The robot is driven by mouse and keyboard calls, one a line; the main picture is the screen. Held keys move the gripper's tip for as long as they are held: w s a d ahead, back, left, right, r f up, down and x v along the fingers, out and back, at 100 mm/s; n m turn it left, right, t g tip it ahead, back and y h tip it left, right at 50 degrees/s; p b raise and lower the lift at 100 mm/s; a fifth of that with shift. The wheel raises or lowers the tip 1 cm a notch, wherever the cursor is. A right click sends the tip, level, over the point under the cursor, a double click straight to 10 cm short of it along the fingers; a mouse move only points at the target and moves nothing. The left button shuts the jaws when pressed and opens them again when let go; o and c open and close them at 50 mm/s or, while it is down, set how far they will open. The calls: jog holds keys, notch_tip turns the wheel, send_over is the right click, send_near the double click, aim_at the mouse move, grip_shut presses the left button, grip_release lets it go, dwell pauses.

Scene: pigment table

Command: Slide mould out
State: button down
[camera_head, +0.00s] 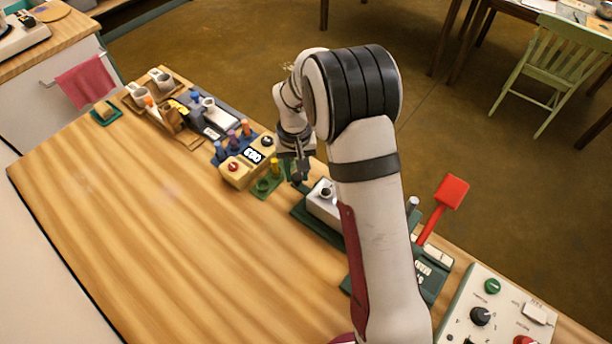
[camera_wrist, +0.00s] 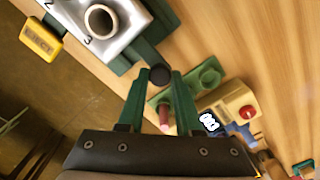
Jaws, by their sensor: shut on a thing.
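The mould, a silver block (camera_wrist: 108,25) with a round hole on top and the numbers 2 and 3, sits in a dark green base (camera_wrist: 152,32). In the head view the silver block (camera_head: 322,204) shows just left of my arm, which hides part of it. A dark round knob (camera_wrist: 160,76) lies at the block's near end. My gripper (camera_wrist: 161,77) is shut on this knob, one finger on each side. In the head view my gripper (camera_head: 299,172) is low over the table, beyond the block; its fingertips are small there.
A green holder (camera_wrist: 207,76) and a beige box with a display and red button (camera_head: 240,168) stand close beside my gripper. A yellow EJECT tag (camera_wrist: 39,40) is by the base. A red paddle lever (camera_head: 452,191) and control panel (camera_head: 505,310) are right. The table's left side is clear.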

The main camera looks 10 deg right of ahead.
jog(key=shift+w+a+r, duration=0.1)
jog(key=shift+w+a, duration=0.1)
jog(key=c, duration=0.9)
grip_release()
jog(key=o, duration=0.3)
jog(key=shift+s, duration=0.1)
notch_tip(320, 180, up, 16)
jog(key=shift+f, duration=0.15)
jog(key=shift+d, duration=0.1)
